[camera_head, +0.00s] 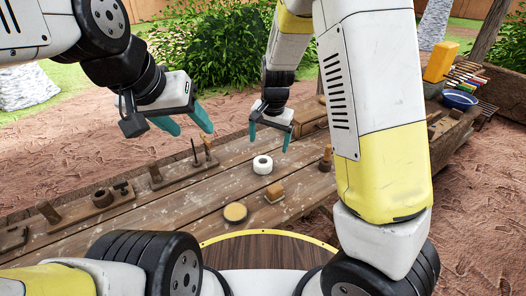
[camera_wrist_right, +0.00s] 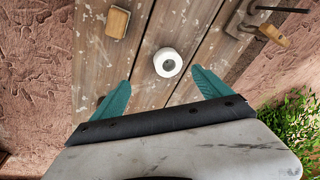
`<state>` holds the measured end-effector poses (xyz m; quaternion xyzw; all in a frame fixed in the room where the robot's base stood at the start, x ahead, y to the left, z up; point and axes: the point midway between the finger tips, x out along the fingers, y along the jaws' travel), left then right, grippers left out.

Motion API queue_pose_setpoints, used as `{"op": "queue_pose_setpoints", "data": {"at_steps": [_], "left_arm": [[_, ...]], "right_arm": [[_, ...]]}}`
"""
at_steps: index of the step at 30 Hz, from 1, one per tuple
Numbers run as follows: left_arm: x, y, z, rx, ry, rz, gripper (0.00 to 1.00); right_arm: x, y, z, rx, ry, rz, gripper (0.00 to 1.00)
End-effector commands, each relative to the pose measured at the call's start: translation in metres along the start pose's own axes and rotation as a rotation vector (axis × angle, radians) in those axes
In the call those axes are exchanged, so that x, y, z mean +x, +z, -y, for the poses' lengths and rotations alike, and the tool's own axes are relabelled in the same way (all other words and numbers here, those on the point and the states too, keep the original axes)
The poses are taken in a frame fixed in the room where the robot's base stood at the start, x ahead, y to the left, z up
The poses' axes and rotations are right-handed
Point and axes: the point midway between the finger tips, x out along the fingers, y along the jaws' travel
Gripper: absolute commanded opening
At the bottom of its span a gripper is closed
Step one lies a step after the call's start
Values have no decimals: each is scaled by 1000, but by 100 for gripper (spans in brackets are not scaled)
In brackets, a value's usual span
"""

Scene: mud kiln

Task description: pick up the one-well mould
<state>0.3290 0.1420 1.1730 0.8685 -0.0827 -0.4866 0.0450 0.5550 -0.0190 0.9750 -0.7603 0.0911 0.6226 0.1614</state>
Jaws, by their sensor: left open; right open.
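A short white round piece with one dark hollow in its top, which looks like the one-well mould (camera_head: 262,164), stands upright on the wooden bench. It also shows in the right wrist view (camera_wrist_right: 168,63), just beyond and between the fingertips. My right gripper (camera_head: 270,138) is open and empty, pointing down above the bench behind the mould. In the right wrist view its teal fingers (camera_wrist_right: 160,79) are spread wider than the mould, without visible contact. My left gripper (camera_head: 194,131) is open and empty in the air, to the left of the mould.
Tool holders (camera_head: 182,172) line the bench's far left edge. A wooden box (camera_head: 312,115) stands behind.

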Motion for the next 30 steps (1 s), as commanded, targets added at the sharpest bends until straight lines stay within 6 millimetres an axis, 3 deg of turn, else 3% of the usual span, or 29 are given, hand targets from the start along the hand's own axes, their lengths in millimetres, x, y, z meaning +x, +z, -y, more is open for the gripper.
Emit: {"op": "queue_pose_setpoints", "data": {"at_steps": [1,6,20,30], "left_arm": [[0,0,0,0,0,0,54],[0,0,0,0,0,0,54],[0,0,0,0,0,0,54],[0,0,0,0,0,0,54]], "right_arm": [[18,0,6,-2,34,-10,88],[54,-7,19,10,105,-62,88],[100,-14,22,14,141,-99,88],[145,-20,18,14,140,-98,88]]}}
